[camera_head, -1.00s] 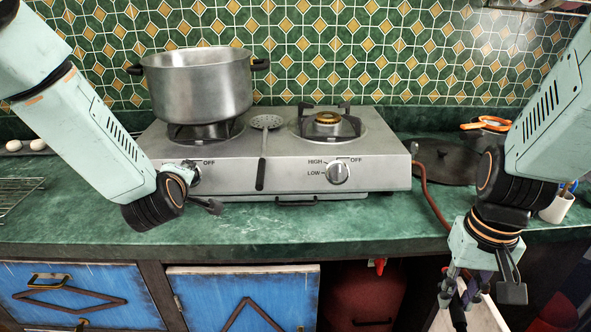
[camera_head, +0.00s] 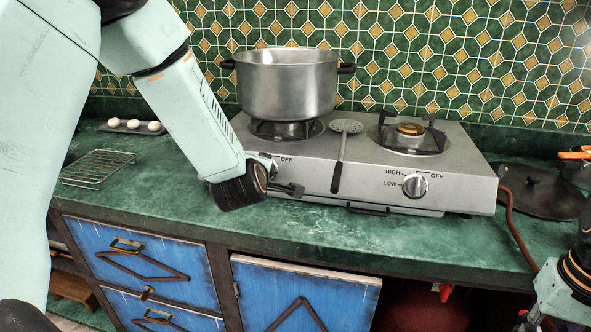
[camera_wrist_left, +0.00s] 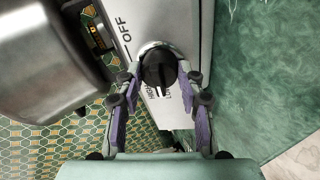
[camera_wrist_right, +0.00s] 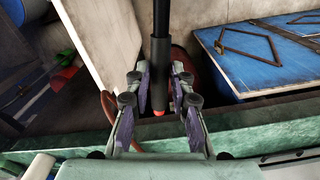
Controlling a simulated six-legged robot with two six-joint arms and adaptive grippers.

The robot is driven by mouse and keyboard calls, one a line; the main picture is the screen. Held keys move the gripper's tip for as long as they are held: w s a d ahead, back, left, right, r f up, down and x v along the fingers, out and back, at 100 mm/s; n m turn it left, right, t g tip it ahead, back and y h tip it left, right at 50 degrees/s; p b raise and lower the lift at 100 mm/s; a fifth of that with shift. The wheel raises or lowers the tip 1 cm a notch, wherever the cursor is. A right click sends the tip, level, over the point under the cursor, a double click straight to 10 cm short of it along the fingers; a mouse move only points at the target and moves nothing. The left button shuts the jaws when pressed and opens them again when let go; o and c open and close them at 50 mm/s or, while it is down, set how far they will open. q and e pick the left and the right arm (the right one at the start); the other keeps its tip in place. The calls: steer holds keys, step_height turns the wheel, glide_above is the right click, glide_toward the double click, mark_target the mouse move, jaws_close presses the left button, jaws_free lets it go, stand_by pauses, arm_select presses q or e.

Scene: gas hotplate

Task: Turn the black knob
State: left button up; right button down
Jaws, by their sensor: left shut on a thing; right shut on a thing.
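The black knob (camera_wrist_left: 159,67) sits on the stove's front panel near an OFF label. In the left wrist view it stands between the fingers of my left gripper (camera_wrist_left: 158,88), which is shut on it. In the head view my left gripper (camera_head: 280,186) is at the stove's left knob and mostly hides it. My right gripper (camera_wrist_right: 160,98) is low at the counter's front edge, shut on a black rod (camera_wrist_right: 161,45) with a red tip. In the head view only part of my right gripper (camera_head: 537,318) shows at the lower right corner.
The gas stove (camera_head: 350,190) holds a steel pot (camera_head: 287,88) on its left burner. A skimmer (camera_head: 343,150) lies between the burners. A red hose (camera_head: 515,230) runs off the stove's right side. Blue cupboards (camera_head: 145,262) are below.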

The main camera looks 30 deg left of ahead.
arm_select(q)
steer(key=o, duration=1.2)
steer(key=shift+c, duration=0.2)
steer(key=shift+s, duration=0.1)
steer(key=v, duration=1.2)
steer(key=shift+f, duration=0.1)
